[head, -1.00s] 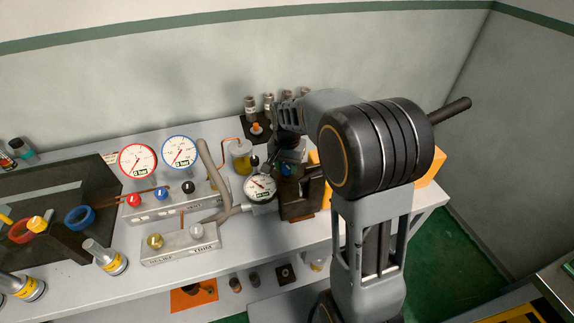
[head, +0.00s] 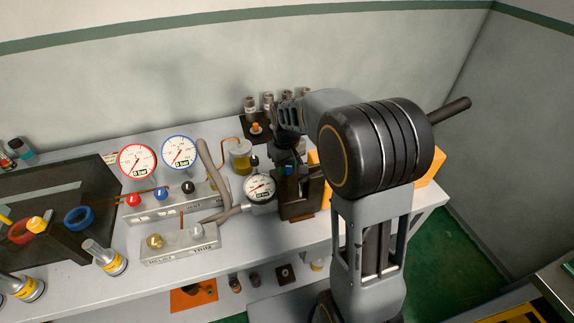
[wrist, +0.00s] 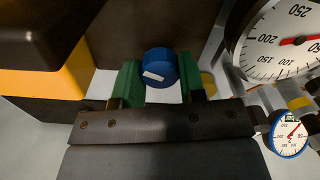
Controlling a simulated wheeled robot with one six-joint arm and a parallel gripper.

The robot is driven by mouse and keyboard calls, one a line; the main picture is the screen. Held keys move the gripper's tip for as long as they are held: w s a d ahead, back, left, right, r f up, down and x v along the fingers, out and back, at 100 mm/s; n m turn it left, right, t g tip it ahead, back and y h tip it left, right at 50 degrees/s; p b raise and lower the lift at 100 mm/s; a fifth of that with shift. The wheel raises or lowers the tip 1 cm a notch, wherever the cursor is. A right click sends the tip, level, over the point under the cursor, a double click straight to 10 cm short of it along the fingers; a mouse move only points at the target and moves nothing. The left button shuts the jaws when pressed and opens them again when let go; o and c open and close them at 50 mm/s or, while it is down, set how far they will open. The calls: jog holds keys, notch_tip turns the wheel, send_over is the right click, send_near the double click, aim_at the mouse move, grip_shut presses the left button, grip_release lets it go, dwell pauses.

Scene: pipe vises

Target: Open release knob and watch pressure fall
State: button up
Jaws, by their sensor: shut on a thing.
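The blue knob (wrist: 160,68) with a white mark sits between the two green-padded fingers of my gripper (wrist: 160,84) in the wrist view. My gripper is shut on it. In the head view the blue knob (head: 288,170) shows small on a dark block (head: 299,207), and my wrist (head: 288,118) hides much of the gripper. The pressure gauge (head: 259,188) stands just left of the block, its needle tilted. It also shows in the wrist view, cut off by the frame edge (wrist: 268,52), with a red needle; its exact reading cannot be told.
Two gauges, red-rimmed (head: 137,162) and blue-rimmed (head: 180,152), stand above a grey manifold (head: 167,210) with knobs. A jar of yellow liquid (head: 240,158) stands behind the pressure gauge. An orange box (head: 430,168) stands at right, partly behind my arm. A pale hose runs beside the manifold.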

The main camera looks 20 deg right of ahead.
aim_at(287, 166)
jog(key=shift+n, duration=0.8)
jog(key=o, duration=0.9)
notch_tip(287, 166, up, 14)
jog(key=shift+f, duration=0.1)
dwell(0.5)
